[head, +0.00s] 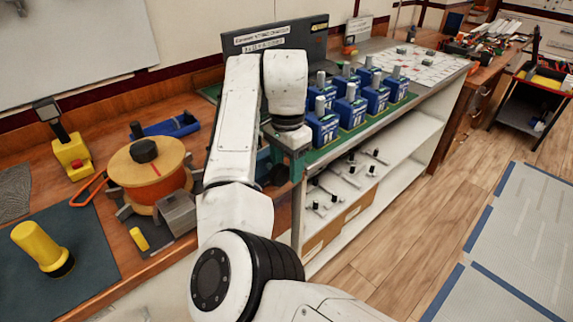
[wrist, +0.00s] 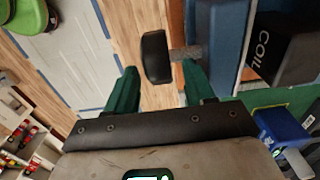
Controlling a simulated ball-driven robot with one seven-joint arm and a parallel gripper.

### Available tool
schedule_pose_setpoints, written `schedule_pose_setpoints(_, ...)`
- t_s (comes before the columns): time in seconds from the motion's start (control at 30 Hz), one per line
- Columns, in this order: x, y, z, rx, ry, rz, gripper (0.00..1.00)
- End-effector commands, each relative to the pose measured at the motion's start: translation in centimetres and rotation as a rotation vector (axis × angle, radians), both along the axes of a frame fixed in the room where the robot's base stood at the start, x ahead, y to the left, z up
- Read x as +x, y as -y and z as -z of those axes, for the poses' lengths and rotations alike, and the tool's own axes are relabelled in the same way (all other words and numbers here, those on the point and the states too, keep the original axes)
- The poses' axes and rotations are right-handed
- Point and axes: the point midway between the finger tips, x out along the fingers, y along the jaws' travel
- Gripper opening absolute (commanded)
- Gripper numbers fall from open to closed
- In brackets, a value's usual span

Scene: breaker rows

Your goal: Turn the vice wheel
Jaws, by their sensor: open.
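The vice wheel (wrist: 155,58) is a black rounded knob on a short grey shaft (wrist: 188,53), which runs into the blue vice body (wrist: 215,45) in the wrist view. My gripper (wrist: 158,72) has two green fingers spread apart, with nothing held. The wheel lies just beyond and between the fingertips, and the right fingertip overlaps the shaft in the picture. I cannot tell if they touch. In the head view my gripper (head: 288,160) points down at the bench's front edge; my arm hides most of the vice, and a dark round part (head: 279,174) shows beside the fingers.
Several blue breakers (head: 351,110) stand in rows on the green mat right of my gripper. A black block marked COIL (wrist: 287,48) sits beside the vice. A wooden spool (head: 148,172) stands left of my arm.

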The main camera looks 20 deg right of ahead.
Motion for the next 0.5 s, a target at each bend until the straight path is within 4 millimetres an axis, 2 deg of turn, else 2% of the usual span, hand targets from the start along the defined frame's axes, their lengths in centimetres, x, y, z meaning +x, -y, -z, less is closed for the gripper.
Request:
schedule_pose_setpoints(0.3, 0.00, -0.02, 0.22, -0.001, 0.000, -0.001, 0.52)
schedule_pose_setpoints(0.5, 0.02, -0.02, 0.20, -0.001, 0.000, -0.001, 0.33)
